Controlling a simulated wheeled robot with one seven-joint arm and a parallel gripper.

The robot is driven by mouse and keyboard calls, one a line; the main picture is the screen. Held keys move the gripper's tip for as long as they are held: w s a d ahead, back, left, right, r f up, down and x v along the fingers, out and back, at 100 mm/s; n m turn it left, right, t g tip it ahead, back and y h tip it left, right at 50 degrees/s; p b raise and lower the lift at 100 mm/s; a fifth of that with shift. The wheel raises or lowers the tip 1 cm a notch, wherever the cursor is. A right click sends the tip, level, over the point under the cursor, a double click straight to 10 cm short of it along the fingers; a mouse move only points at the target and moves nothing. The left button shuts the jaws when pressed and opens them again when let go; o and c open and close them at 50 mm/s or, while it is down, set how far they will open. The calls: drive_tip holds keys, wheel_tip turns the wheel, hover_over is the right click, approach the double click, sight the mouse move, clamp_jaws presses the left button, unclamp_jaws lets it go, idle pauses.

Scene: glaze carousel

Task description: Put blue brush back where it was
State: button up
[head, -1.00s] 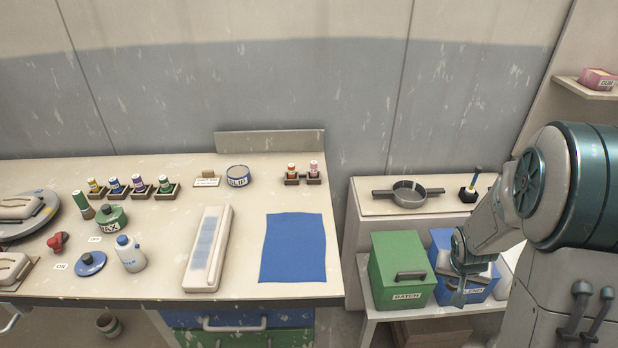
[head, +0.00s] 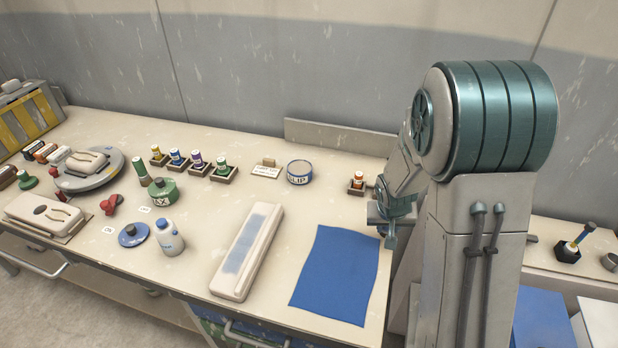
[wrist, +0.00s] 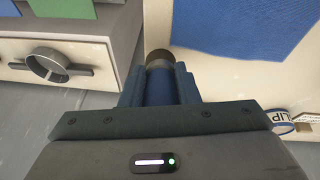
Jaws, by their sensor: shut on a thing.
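My gripper (wrist: 160,88) is shut on the blue brush (wrist: 159,82), a thick blue handle with a grey band and a dark brown end showing beyond the fingers in the wrist view. In the head view my gripper (head: 390,225) is at the bench's right end, near the blue cloth's upper right corner; the brush cannot be made out there. A similar green brush (head: 142,174) stands on the bench beside the green wax pot (head: 163,191).
The blue cloth (head: 335,275) lies flat at the bench's right; it also fills the wrist view's top right (wrist: 240,25). A long pale box (head: 245,250), the slip tin (head: 299,172) and small jars in trays stand on the bench. Bare bench lies between the tin and the cloth.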

drive_tip(key=w, duration=0.1)
drive_tip(key=w+a+b, duration=0.1)
drive_tip(key=w+a, duration=0.1)
drive_tip(key=shift+w, duration=0.3)
drive_tip(key=w+a+r+g+y+b, duration=0.1)
drive_tip(key=w+a+r+g+b, duration=0.2)
drive_tip(key=a, duration=0.5)
drive_tip(key=w+a+r+g+b, duration=0.1)
drive_tip(key=w+a+r+b, duration=0.3)
drive_tip(key=a, duration=0.5)
drive_tip(key=shift+w+d+f+p, duration=0.75)
drive_tip(key=shift+w+f, duration=0.8)
drive_tip(key=shift+w, duration=0.4)
drive_tip(key=shift+w+d+f+p, duration=0.65)
drive_tip(key=shift+w+f+p, duration=0.25)
drive_tip(key=shift+w+f, duration=0.85)
drive_tip(key=shift+w+d+f+p, duration=0.75)
drive_tip(key=shift+w+f, duration=0.6)
drive_tip(key=shift+w, duration=0.75)
drive_tip(key=shift+f, duration=0.2)
drive_tip(key=o, duration=1)
drive_tip(key=shift+c, duration=0.2)
drive_tip(key=shift+r, duration=0.1)
